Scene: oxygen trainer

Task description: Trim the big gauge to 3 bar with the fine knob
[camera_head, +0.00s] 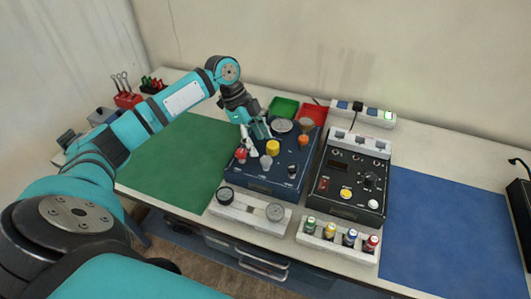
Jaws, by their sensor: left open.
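The blue trainer panel (262,186) stands mid-table. A round grey dial (281,126), which looks like the big gauge, sits at its back; its needle and marks are too small to read. The panel carries a yellow knob (273,147), a red knob (240,156), a grey knob (265,162) and orange knobs (303,140). I cannot tell which is the fine knob. My left gripper (257,143) is open over the panel's left part, between the dial and the red knob. I cannot tell whether it touches anything. My right gripper is out of view.
A black control box (347,209) stands right of the panel. Red (315,112) and green trays (284,106) sit behind. Green (170,160) and blue mats (440,235) are largely clear.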

